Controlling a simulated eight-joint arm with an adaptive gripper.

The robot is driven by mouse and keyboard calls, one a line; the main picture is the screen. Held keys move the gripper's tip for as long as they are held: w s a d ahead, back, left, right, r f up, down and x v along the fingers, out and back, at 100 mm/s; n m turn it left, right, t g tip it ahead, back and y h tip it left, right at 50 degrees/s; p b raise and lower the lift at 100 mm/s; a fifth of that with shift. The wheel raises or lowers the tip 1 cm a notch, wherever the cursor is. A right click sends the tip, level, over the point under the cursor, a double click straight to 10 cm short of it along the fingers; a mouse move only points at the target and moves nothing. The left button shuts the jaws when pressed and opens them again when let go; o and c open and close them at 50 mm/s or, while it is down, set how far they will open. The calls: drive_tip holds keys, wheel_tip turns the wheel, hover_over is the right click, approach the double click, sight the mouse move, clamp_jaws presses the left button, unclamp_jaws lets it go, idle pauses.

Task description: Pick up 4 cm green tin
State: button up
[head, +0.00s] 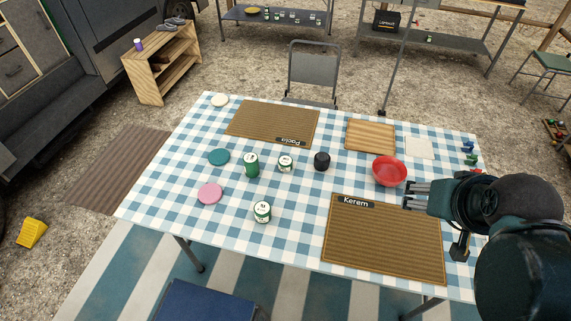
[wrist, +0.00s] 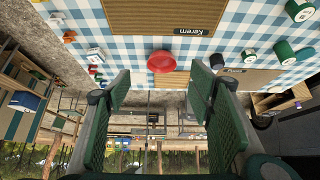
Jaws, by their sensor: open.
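Three tins with green on them stand on the checked tablecloth. A taller, mostly green tin (head: 251,165) stands left of centre. A shorter white-and-green tin (head: 286,163) stands just right of it, and another white-and-green tin (head: 263,211) stands nearer the front edge. Which one measures 4 cm I cannot tell. In the wrist view, several tins show at the right, including one at the top right (wrist: 299,10). My gripper (head: 410,195) is open and empty over the right side of the table, near the Kerem mat and well right of all the tins.
A red bowl (head: 389,171) stands close to my gripper, and a black cup (head: 321,161) stands between it and the tins. Teal (head: 218,157) and pink (head: 210,194) discs lie left of the tins. Woven mats marked Paola (head: 270,122) and Kerem (head: 384,240) lie flat. Cloth around the front tin is clear.

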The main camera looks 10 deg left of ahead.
idle(0.3)
drive_tip(key=w+a+f+n+g+y, duration=0.2)
drive_tip(key=w+a+f+n+y, duration=0.15)
drive_tip(key=w+a, duration=0.65)
drive_tip(key=w+a+f+n+g+y, duration=0.25)
drive_tip(key=w+a+f+n, duration=0.2)
drive_tip(key=w+a, duration=0.5)
drive_tip(key=w+a+f+n+y, duration=0.4)
drive_tip(key=w+a+f+n, duration=0.1)
drive_tip(key=w+a+f, duration=0.25)
drive_tip(key=n+g+y, duration=0.2)
drive_tip(key=n, duration=0.2)
approach(288, 161)
drive_tip(key=shift+w+a+r, duration=0.2)
drive_tip(key=shift+w, duration=0.2)
drive_tip(key=shift+s+a+f+n+g+y, duration=0.1)
drive_tip(key=shift+a+f+n+g+y, duration=0.15)
drive_tip(key=shift+f, duration=0.2)
drive_tip(key=shift+a+f+n+g+y, duration=0.15)
drive_tip(key=shift+a+f+n, duration=0.1)
drive_tip(key=shift+f, duration=0.2)
drive_tip(key=shift+x, duration=1.2)
